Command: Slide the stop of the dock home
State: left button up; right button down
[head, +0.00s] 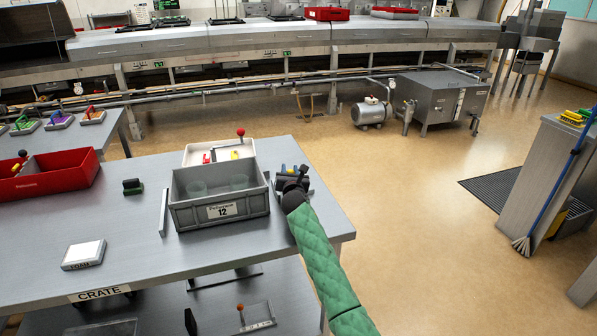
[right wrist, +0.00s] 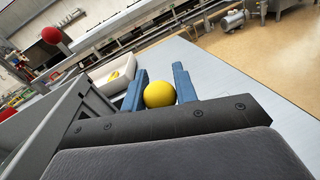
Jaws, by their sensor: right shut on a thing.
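A grey crate (head: 218,195) labelled 12 stands on the steel table, with clear cups inside. A metal rail (head: 164,212) stands upright along its left side. My right gripper (head: 292,171) is at the crate's right side, low over the table. In the right wrist view my right gripper (right wrist: 158,92) is shut with its blue fingers on either side of a yellow ball knob (right wrist: 159,94). What the knob is fixed to is hidden by the gripper, so I cannot tell how the stop sits against the crate. My left gripper is not in view.
A white tray (head: 192,155) lies behind the crate, with a red ball on a post (head: 240,132) near it. The table's right edge is close to my right arm.

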jog(key=shift+s+a, duration=0.15)
jog(key=shift+a, duration=0.3)
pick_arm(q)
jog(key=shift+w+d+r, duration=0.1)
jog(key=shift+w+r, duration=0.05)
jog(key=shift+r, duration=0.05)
pick_arm(e)
jog(key=c, duration=1.1)
grip_release()
jog(key=shift+d, duration=0.1)
jog(key=shift+s+d+f, duration=0.1)
jog(key=shift+s, duration=0.25)
pick_arm(q)
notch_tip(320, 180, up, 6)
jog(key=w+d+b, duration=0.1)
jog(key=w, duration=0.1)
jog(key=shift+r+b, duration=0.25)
jog(key=shift+b, duration=0.1)
pick_arm(e)
jog(key=shift+s+d, duration=0.15)
jog(key=shift+s, duration=1.6)
jog(key=shift+s+d, duration=0.15)
jog(key=shift+s, duration=1.6)
